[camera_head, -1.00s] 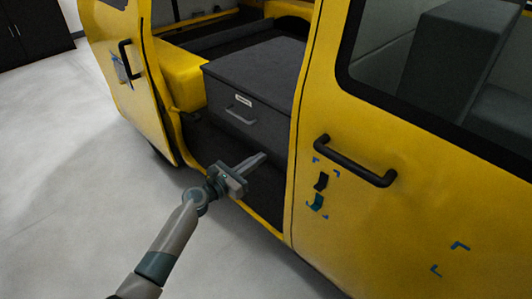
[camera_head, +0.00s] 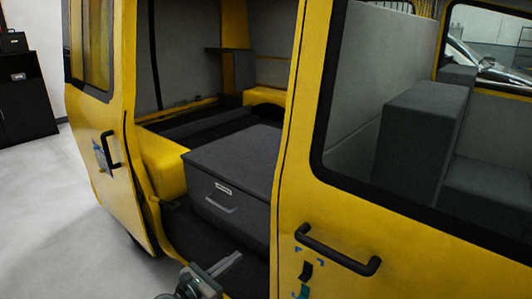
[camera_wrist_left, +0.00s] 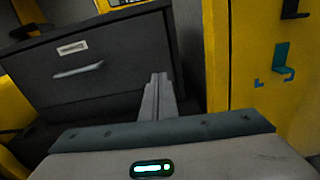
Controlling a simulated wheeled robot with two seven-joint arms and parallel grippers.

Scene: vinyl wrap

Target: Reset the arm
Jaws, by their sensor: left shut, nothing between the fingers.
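My left gripper (camera_head: 226,263) is at the bottom of the head view, in front of the open doorway of a yellow van (camera_head: 420,235). Its fingers are together with nothing between them. In the left wrist view the closed fingers (camera_wrist_left: 158,95) point toward the dark grey drawer box (camera_wrist_left: 95,65) inside the van. The box also shows in the head view (camera_head: 235,170), with a label and a handle on its front. Most of my left arm is below the frame. My right gripper is in neither view.
The van's open door (camera_head: 105,150) stands at the left with a black handle. A black handle (camera_head: 335,250) and small dark and blue pieces sit on the right panel. A black cabinet (camera_head: 25,100) is at the far left. Grey floor lies clear at the left.

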